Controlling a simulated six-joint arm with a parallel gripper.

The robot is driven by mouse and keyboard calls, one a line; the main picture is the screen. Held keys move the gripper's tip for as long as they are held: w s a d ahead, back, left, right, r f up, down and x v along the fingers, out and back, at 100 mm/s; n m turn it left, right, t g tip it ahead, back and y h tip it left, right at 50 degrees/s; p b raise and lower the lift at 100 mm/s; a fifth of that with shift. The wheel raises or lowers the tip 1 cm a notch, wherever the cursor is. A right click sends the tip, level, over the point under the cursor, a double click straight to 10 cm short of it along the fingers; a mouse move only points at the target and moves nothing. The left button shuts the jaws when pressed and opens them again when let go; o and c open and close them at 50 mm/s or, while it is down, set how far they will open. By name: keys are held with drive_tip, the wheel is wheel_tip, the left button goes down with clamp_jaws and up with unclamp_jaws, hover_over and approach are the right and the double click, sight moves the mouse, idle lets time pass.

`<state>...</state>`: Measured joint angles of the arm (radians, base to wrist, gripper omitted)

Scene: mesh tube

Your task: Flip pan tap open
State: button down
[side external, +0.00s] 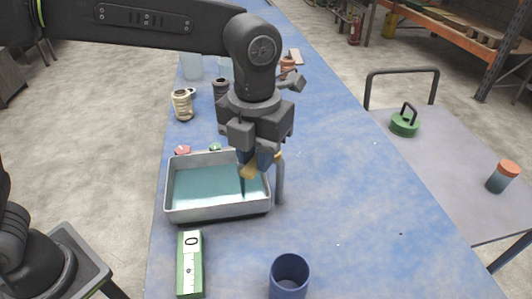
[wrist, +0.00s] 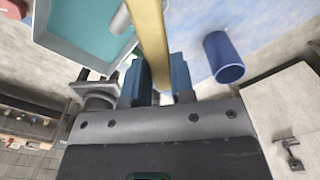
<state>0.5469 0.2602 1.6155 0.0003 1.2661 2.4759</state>
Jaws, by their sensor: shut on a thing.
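The grey metal pan (side external: 217,212) sits on the blue table and has teal contents; its corner also shows in the wrist view (wrist: 75,47). A grey upright pipe (side external: 280,184), which looks like the tap, stands at the pan's right side, with a small tan part near its top. My gripper (side external: 254,161) is above the pan's right end, pointing down. Its blue jaws (wrist: 160,80) are shut on a long yellow bar (wrist: 150,35); its tan end (side external: 247,171) shows below the jaws. I cannot tell whether the bar joins the tap.
A blue cup (side external: 289,277) stands near the front; it also shows in the wrist view (wrist: 224,58). A green block with a white label (side external: 190,265) lies before the pan. A spool-like object (side external: 182,104) stands behind. The table's right side is mostly clear.

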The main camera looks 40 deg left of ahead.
drive_tip(key=shift+w+a+m, duration=0.1)
drive_tip(key=shift+a+m, duration=0.45)
drive_tip(key=shift+m, duration=0.45)
drive_tip(key=shift+a+m, duration=0.5)
drive_tip(key=shift+m, duration=0.5)
drive_tip(key=c, duration=1)
unclamp_jaws()
drive_tip(key=shift+o, duration=0.2)
wheel_tip(320, 180, up, 14)
drive_tip(key=shift+c, duration=0.4)
